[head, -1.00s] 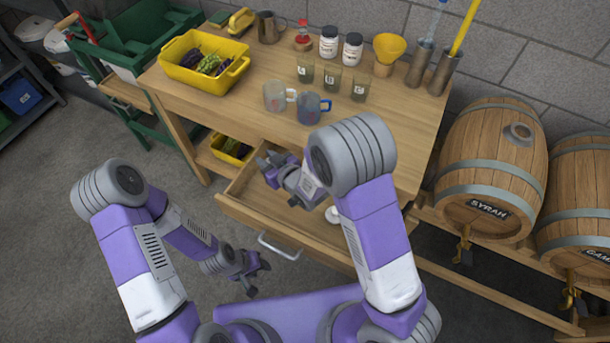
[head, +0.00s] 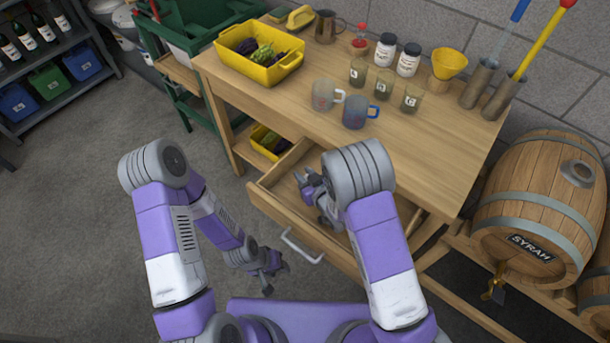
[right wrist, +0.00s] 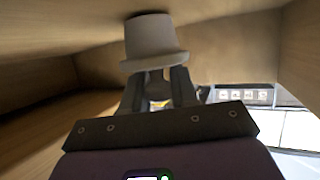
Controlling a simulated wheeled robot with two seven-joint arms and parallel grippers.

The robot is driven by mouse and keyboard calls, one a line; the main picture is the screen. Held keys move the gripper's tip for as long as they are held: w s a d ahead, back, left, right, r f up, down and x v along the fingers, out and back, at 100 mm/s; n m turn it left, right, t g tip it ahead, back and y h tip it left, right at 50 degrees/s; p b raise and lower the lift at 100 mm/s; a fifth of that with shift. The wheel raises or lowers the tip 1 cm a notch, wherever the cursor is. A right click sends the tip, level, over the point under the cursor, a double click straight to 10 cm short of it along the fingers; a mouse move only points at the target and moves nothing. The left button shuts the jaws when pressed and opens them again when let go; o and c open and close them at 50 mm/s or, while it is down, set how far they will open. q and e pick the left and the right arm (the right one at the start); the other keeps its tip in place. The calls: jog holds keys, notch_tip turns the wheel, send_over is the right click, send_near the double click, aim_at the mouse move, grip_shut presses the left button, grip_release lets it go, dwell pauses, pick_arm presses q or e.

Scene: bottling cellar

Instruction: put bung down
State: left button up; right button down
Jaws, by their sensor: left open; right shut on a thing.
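The pale grey bung (right wrist: 151,42) is a tapered plug in the right wrist view, held at the tips of my right gripper (right wrist: 158,88). That gripper is shut on it, with wooden drawer surfaces close around. I cannot tell whether the bung touches the wood. In the head view my right gripper (head: 312,188) is inside the open drawer (head: 275,208), partly covered by my right arm; the bung is hidden there. My left gripper (head: 268,272) is open and empty, low in front of the drawer, above the floor.
The table (head: 425,150) carries a yellow crate (head: 262,72), two mugs (head: 357,112), several small glasses and jars, and a yellow funnel (head: 450,63). The drawer handle (head: 301,246) sticks out in front. A Syrah barrel (head: 535,205) stands right. The tabletop's right front is clear.

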jog(key=shift+f, duration=0.25)
jog(key=c, duration=0.9)
grip_release()
jog(key=shift+o, duration=0.2)
jog(key=shift+r, duration=0.1)
jog(key=shift+r, duration=0.2)
jog(key=p+v, duration=0.1)
jog(key=v, duration=0.6)
jog(key=shift+s+d+p, duration=0.15)
jog(key=shift+s+p, duration=0.1)
jog(key=shift+p, duration=0.1)
jog(key=shift+r, duration=0.1)
